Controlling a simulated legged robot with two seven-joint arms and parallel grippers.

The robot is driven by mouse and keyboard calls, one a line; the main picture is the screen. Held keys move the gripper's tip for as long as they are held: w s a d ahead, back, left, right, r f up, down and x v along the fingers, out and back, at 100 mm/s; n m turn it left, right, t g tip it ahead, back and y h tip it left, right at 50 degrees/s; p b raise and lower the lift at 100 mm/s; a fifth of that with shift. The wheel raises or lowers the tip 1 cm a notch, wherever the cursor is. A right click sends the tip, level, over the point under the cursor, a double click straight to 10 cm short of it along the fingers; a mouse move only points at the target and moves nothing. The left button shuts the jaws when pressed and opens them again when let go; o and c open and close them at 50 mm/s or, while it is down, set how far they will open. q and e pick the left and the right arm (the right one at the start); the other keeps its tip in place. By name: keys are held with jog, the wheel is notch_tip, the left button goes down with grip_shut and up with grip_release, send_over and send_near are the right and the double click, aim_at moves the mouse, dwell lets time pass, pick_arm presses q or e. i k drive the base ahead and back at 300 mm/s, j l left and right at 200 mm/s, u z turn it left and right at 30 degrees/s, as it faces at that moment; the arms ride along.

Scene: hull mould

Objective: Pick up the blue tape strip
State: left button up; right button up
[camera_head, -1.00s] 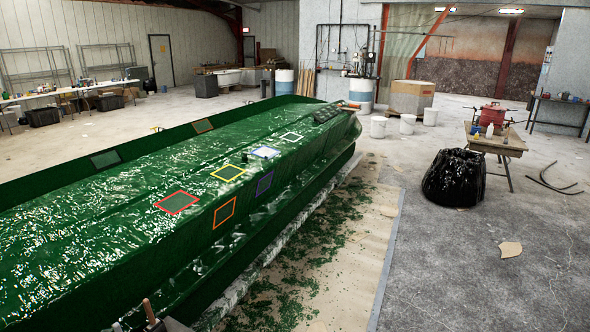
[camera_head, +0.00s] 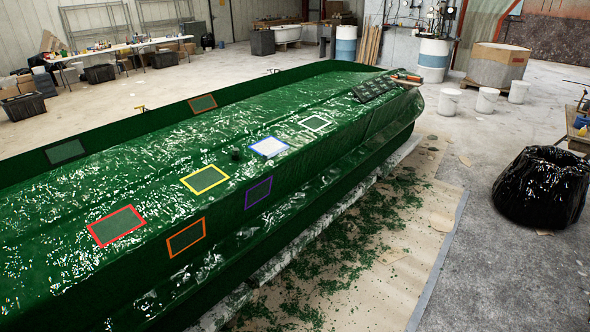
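The green hull mould (camera_head: 200,245) runs diagonally across the head view. A blue-outlined square (camera_head: 268,147) with a pale, almost white inside lies on its upper face, right of the middle. The blue shows as a thin border; I cannot tell whether it is one strip or several. A small dark object (camera_head: 236,155) sits just left of it. Neither of my grippers is in view.
Yellow (camera_head: 204,180), red (camera_head: 117,226), orange (camera_head: 186,237), purple (camera_head: 258,192) and white (camera_head: 314,123) outlined squares mark the hull. A dark ridged object (camera_head: 376,89) lies near its far end. A black bag (camera_head: 541,187) stands on the right floor.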

aim_at(266, 157)
jog(key=i+l+u, duration=0.15)
jog(key=i, duration=0.45)
jog(key=i+l, duration=0.15)
jog(key=i, duration=0.5)
jog(key=i+l, duration=0.15)
jog(key=i, duration=0.5)
jog(key=i+l+z, duration=0.1)
jog(key=i, duration=0.6)
jog(key=l, duration=0.05)
